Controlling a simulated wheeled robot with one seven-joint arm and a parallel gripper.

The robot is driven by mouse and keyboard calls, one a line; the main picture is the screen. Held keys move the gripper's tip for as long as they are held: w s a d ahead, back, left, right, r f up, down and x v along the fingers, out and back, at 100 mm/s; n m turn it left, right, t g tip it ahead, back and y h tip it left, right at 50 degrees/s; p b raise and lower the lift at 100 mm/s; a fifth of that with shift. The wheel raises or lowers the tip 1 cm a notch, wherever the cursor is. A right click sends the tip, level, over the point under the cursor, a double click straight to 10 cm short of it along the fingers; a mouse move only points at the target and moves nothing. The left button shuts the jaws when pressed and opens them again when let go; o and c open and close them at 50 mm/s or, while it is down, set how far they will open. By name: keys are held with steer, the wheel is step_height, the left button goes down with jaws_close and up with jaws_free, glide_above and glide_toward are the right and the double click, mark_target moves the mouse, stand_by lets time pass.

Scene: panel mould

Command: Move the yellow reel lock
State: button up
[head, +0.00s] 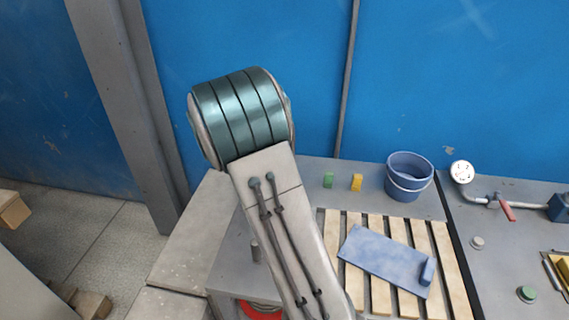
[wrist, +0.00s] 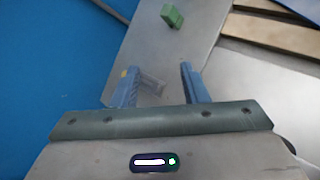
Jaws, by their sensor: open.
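In the head view, the yellow reel lock (head: 356,182) shows as a small upright yellow block on the grey bench top, just left of the blue bucket. A similar green block (head: 328,180) stands to its left. In the wrist view, the green block (wrist: 172,16) lies beyond my fingertips. My gripper is hidden in the head view behind my arm.
The blue bucket (head: 410,178) stands right of the blocks. A slatted wooden rack (head: 380,290) with a blue board (head: 385,262) on it lies in front. A gauge with piping (head: 462,172) is farther right. A blue wall rises behind the bench.

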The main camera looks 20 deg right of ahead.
steer(key=w+f+n+t, duration=0.1)
steer(key=w+f+n, duration=0.2)
steer(key=w+a+f+n+t+h, duration=0.1)
steer(key=w+f+n, duration=0.2)
steer(key=w, duration=0.1)
steer(key=w+f+n+t, duration=0.1)
steer(key=w+f+n, duration=0.2)
steer(key=shift+w+a+f+t+h, duration=0.15)
steer(key=shift+w+a+t+h, duration=0.1)
steer(key=shift+t+h, duration=0.05)
steer(key=shift+n, duration=0.3)
steer(key=p+x, duration=0.2)
steer(key=x, duration=1.1)
steer(key=shift+w+d+f+p, duration=0.15)
steer(key=shift+f+p, duration=0.05)
steer(key=shift+p, duration=0.2)
steer(key=shift+c, duration=0.3)
jaws_close()
